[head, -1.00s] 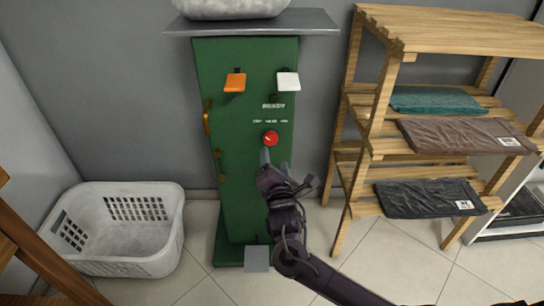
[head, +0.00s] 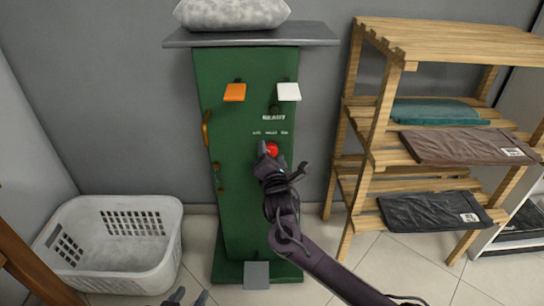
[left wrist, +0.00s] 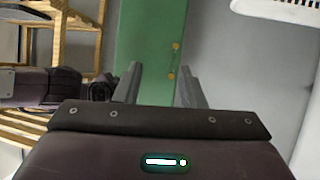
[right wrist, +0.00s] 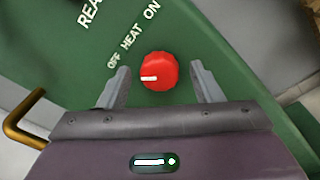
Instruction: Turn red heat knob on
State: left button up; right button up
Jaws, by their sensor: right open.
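The red heat knob (head: 271,150) is on the front of the green press cabinet (head: 232,190). In the right wrist view the knob (right wrist: 160,68) shows between the two fingertips of my right gripper (right wrist: 160,72), with a gap on each side. Its white mark points left in that view, toward the OFF side of the "OFF HEAT ON" lettering. My right gripper (head: 269,157) is open in front of the knob in the head view and partly covers it. My left gripper (left wrist: 160,72) is open and empty; its tips (head: 187,298) show at the head view's bottom edge.
Orange (head: 235,92) and white (head: 289,91) paddles are above the knob. A brass handle (head: 206,128) is on the cabinet's left side. A white basket (head: 150,258) stands left, a wooden shelf (head: 375,110) with folded clothes right. A grey pedal (head: 256,275) is below.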

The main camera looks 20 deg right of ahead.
jog(key=c, duration=1)
pick_arm(q)
jog(key=s+a+f+g+y+p, duration=0.2)
jog(key=s+f+g, duration=0.4)
jog(key=s+f, duration=0.3)
pick_arm(e)
jog(key=shift+r+m, duration=0.1)
jog(key=shift+m, duration=0.9)
jog(key=m+p, duration=0.2)
jog(key=m, duration=0.1)
jog(key=m+p, duration=0.1)
jog(key=m, duration=0.3)
jog(key=shift+f+m+t+p, duration=0.2)
jog(key=shift+m+t+p, duration=0.1)
jog(key=shift+m+p, duration=0.1)
jog(key=m, duration=0.3)
jog(key=shift+f+m+h, duration=0.1)
jog(key=shift+m+h, duration=0.3)
pick_arm(q)
jog(key=s+a+r+g+y, duration=0.1)
jog(key=a+g+y, duration=0.1)
jog(key=a, duration=0.4)
jog(key=shift+s+r+n+g+y+p, duration=0.3)
jog(key=shift+n+g+p, duration=0.1)
jog(key=shift+g+p, duration=0.1)
pick_arm(e)
jog(key=m, duration=0.5)
jog(key=shift+h, duration=0.3)
